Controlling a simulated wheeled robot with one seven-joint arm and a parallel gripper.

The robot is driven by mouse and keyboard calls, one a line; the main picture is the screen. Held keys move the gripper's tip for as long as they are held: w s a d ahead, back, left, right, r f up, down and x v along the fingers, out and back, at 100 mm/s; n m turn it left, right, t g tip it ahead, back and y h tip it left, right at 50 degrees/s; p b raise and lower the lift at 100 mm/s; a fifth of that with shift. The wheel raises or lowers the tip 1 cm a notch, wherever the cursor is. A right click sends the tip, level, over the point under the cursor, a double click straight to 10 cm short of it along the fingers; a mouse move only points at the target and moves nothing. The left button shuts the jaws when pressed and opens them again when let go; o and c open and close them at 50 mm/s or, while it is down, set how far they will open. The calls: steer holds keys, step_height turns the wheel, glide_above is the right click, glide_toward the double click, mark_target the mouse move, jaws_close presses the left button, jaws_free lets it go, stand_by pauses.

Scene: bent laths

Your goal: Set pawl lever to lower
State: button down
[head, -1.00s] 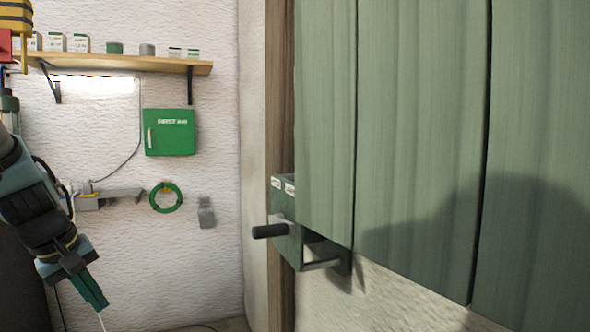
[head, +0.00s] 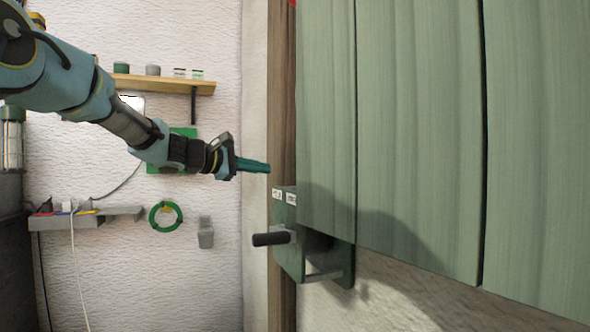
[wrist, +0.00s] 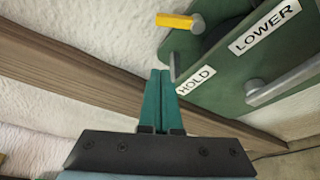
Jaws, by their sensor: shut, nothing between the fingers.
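A dark green housing (head: 288,250) is mounted below the green slats and carries the labels HOLD (wrist: 195,80) and LOWER (wrist: 265,28). My gripper (head: 268,167) is shut and empty, just above and left of the housing. In the wrist view its green fingertips (wrist: 160,73) are near the HOLD label, below and apart from the yellow lever.
A black crank grip (head: 270,239) juts left from the housing. Green slats (head: 420,130) fill the right. A shelf (head: 165,85) is on the back wall.

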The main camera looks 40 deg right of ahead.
steer(key=s+d+p, duration=0.1)
steer(key=d, duration=0.1)
steer(key=s+d+p, duration=0.1)
steer(key=d+p, duration=0.1)
steer(key=d, duration=0.1)
steer(key=s+d+p, duration=0.2)
steer(key=d, duration=0.1)
steer(key=shift+d+r, duration=0.15)
steer(key=shift+d, duration=0.1)
steer(key=shift+f+b, duration=0.2)
steer(key=shift+b, duration=0.5)
steer(key=shift+s+r+b, duration=0.1)
steer(key=shift+r+b, duration=0.05)
steer(key=shift+b, duration=0.15)
